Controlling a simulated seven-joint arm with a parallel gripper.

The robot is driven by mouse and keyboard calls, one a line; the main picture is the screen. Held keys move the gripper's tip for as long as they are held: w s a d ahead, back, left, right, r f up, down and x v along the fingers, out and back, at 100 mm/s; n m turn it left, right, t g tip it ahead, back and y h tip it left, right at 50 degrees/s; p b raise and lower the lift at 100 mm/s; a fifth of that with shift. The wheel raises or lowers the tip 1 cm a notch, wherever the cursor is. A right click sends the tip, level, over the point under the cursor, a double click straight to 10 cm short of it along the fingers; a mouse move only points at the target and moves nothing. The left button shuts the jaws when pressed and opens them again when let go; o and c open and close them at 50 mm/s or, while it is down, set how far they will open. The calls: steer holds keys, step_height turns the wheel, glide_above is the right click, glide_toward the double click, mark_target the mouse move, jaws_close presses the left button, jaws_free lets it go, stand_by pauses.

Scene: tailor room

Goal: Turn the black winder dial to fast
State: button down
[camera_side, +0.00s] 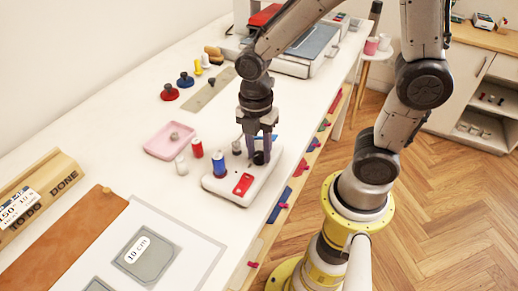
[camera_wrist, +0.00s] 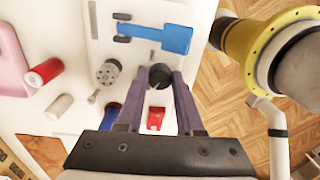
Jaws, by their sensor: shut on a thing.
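The black winder dial (camera_wrist: 160,76) sits on the white winder base between my gripper's fingertips in the wrist view. In the side view the dial (camera_side: 259,157) shows small and dark below the fingers. My gripper (camera_side: 259,148) points down over the winder and is shut on the dial; it also shows in the wrist view (camera_wrist: 157,78). The white winder (camera_side: 217,188) carries a red switch (camera_side: 243,184), a blue spool (camera_side: 218,165) and a blue lever-like part (camera_wrist: 160,36). Speed marks around the dial cannot be read.
Red (camera_side: 197,148) and white (camera_side: 181,165) spools stand left of the winder, beside a pink tray (camera_side: 169,141). The table's front edge is just right of the winder. A grey-framed sheet (camera_side: 195,246) lies nearer the camera.

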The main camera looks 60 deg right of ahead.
steer(key=m, duration=0.5)
steer(key=shift+m, duration=0.3)
steer(key=m, duration=0.6)
steer(key=shift+s+y, duration=0.1)
steer(key=shift+y, duration=0.2)
steer(key=m, duration=0.6)
steer(key=shift+m+t, duration=0.3)
steer(key=m, duration=0.5)
steer(key=shift+m, duration=0.4)
